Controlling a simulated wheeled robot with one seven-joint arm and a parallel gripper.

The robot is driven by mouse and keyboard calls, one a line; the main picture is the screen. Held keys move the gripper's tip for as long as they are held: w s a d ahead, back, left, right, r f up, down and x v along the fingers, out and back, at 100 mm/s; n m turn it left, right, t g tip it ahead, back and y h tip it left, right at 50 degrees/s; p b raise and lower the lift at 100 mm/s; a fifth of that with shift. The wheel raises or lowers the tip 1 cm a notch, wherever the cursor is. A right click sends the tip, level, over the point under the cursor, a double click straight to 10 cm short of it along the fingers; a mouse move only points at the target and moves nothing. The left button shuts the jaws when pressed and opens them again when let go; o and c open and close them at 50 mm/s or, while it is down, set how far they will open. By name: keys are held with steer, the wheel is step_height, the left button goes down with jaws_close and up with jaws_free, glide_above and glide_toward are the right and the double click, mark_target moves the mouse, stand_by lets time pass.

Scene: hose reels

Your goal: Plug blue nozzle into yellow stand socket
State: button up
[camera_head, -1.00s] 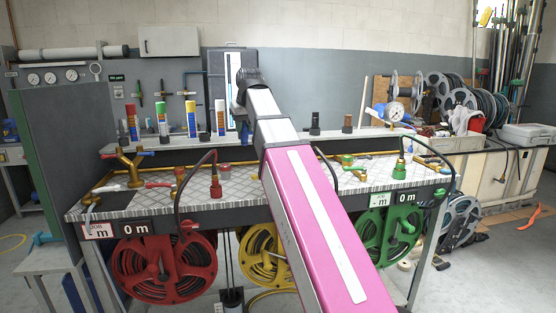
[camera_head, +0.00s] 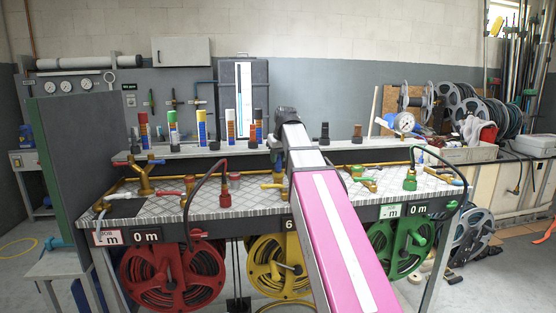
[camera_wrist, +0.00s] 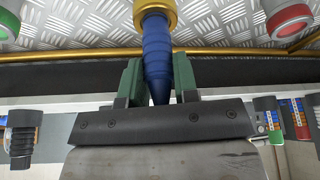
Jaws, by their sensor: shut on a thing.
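In the wrist view the blue nozzle (camera_wrist: 157,45) is ribbed and tapered, and it sits between the green fingers of my gripper (camera_wrist: 156,84), which is shut on it. The nozzle's wide end meets a brass-yellow collar (camera_wrist: 155,6) at the top edge, which looks like the yellow stand socket. I cannot tell how deep the nozzle sits in it. In the head view my arm hides the gripper and most of this spot. A small bit of blue (camera_head: 278,162) shows just left of the arm.
A red-ringed socket (camera_wrist: 289,20) and a green-ringed one (camera_wrist: 8,24) flank the collar. Yellow pipe (camera_wrist: 75,56) runs along the bench back. Several coloured cylinders stand on the shelf (camera_head: 190,149). Red (camera_head: 172,278), yellow (camera_head: 276,268) and green (camera_head: 399,245) reels hang below.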

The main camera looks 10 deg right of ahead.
steer(key=shift+f, duration=0.35)
steer(key=shift+f, duration=0.15)
steer(key=o, duration=0.9)
steer(key=v, duration=1.2)
